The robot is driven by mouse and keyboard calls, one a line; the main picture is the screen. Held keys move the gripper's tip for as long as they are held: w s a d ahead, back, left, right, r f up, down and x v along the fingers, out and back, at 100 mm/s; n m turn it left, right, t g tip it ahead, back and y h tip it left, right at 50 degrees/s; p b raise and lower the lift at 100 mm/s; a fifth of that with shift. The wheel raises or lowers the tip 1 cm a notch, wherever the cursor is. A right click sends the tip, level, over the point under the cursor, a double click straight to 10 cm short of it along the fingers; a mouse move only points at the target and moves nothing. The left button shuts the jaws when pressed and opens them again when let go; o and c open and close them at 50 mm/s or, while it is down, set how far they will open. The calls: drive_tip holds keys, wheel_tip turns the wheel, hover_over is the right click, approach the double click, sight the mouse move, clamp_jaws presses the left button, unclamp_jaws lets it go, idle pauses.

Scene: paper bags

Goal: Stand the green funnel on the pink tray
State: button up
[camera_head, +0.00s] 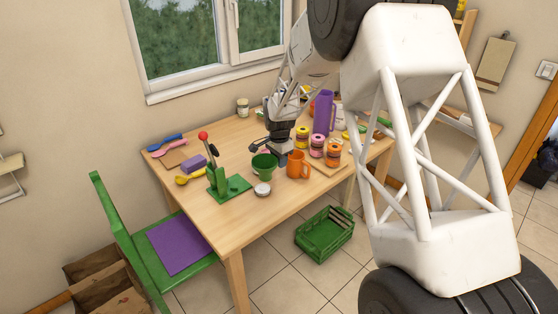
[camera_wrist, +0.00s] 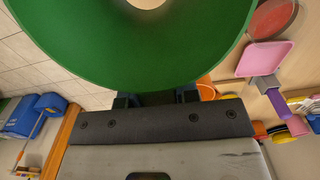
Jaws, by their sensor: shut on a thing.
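My gripper (camera_wrist: 155,98) is shut on the green funnel (camera_wrist: 190,62), close to the wrist camera. Its wide round mouth fills the top of the wrist view, with a pale opening in its middle. In the head view the funnel (camera_head: 264,166) shows beside my dark gripper (camera_head: 279,155), near the front of the table. I cannot tell how far it is above the tabletop. A pink square tray (camera_wrist: 266,58) lies at the right of the wrist view, apart from the funnel. I do not make out the tray in the head view, where my arm covers part of the table.
An orange mug (camera_head: 298,165) stands just right of the funnel, with a small white-lidded jar (camera_head: 262,189) in front. A green stand with a red-knobbed lever (camera_head: 218,180) is at left. Several colored jars and a purple pitcher (camera_head: 323,111) stand to the right.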

drive_tip(key=shift+w, duration=0.1)
drive_tip(key=w+d+f+m, duration=0.1)
drive_tip(key=w+m, duration=1.3)
drive_tip(key=w, duration=0.6)
drive_tip(key=shift+w+f+m, duration=0.25)
drive_tip(key=shift+f+m, duration=0.05)
drive_tip(key=shift+f, duration=0.05)
drive_tip(key=shift+d, duration=0.1)
drive_tip(key=shift+f, duration=0.2)
drive_tip(key=shift+f, duration=3.55)
drive_tip(key=o, duration=1)
